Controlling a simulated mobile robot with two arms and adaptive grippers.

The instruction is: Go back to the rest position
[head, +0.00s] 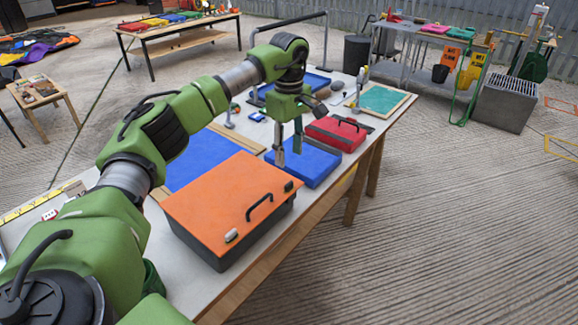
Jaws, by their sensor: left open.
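My left gripper (289,146) points down over the workbench, above the blue box (315,166). Its two fingers are apart, and I see nothing between them. One fingertip shows in front of the box's left end; I cannot tell whether it touches. My green left arm reaches in from the lower left, across the left part of the bench. My right gripper is not in view.
An orange-lidded case (222,196) with a black handle stands at the bench's near edge. A red case (336,133) and a green mat (382,101) lie farther right. A blue sheet (205,158) lies behind the orange case. The concrete floor right of the bench is clear.

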